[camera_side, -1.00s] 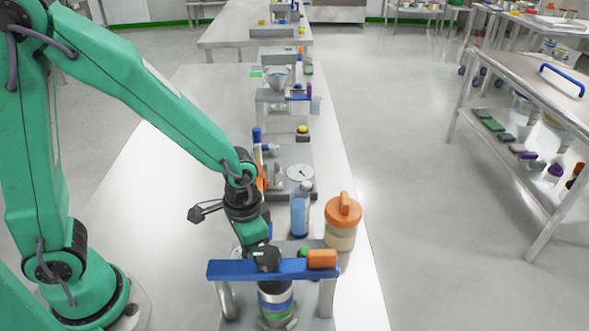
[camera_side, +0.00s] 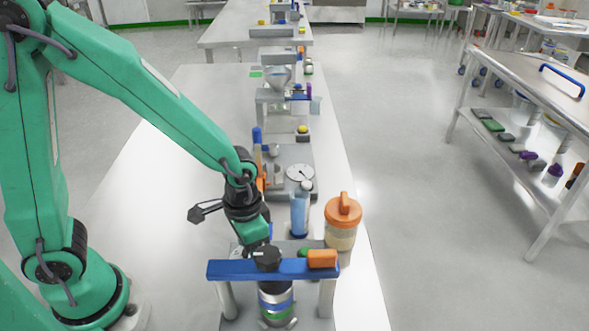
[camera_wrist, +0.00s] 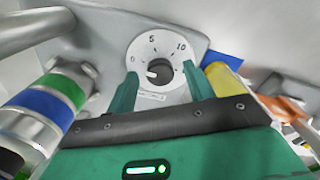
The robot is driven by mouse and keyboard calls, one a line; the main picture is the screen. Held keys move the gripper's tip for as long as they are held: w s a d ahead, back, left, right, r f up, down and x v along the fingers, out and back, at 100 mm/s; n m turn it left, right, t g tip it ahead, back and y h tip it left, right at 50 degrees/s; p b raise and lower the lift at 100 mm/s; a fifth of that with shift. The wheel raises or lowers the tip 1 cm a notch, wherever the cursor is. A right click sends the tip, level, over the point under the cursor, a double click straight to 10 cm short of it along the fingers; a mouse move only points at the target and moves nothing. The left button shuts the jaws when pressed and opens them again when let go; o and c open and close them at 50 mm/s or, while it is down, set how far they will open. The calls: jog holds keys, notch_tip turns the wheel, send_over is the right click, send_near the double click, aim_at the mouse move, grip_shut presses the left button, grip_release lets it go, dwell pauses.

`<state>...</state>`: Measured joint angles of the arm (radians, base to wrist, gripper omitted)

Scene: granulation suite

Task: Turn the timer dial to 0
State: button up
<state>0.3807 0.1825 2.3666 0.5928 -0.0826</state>
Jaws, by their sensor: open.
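The timer dial (camera_wrist: 143,53) is a round white face marked 0, 5 and 10 on a grey plate, in the upper middle of the wrist view. Its dark centre knob (camera_wrist: 163,73) has a white pointer at its left side, on the side of the 0. My gripper (camera_wrist: 172,84) is open, with one green finger at the left and one at the right of the dial. Nothing is held, and I cannot tell whether a finger touches the dial. In the side view my wrist reaches down behind the blue bar (camera_side: 225,269), so my fingertips are hidden there.
A canister with blue and green bands (camera_wrist: 50,98) is close at left in the wrist view. Beside the bar in the side view stand an orange-lidded jar (camera_side: 341,239) and a blue bottle (camera_side: 299,217). Left of the bar, the table (camera_side: 165,225) is clear.

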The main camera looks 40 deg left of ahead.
jog(key=shift+r, duration=3.9)
jog(key=s+a+r+n+t, duration=0.3)
jog(key=s+a+r+t, duration=0.2)
jog(key=a+r, duration=0.6)
jog(key=shift+s+a+r+t, duration=0.15)
jog(key=shift+s+r+t, duration=0.15)
jog(key=shift+s+r, duration=0.15)
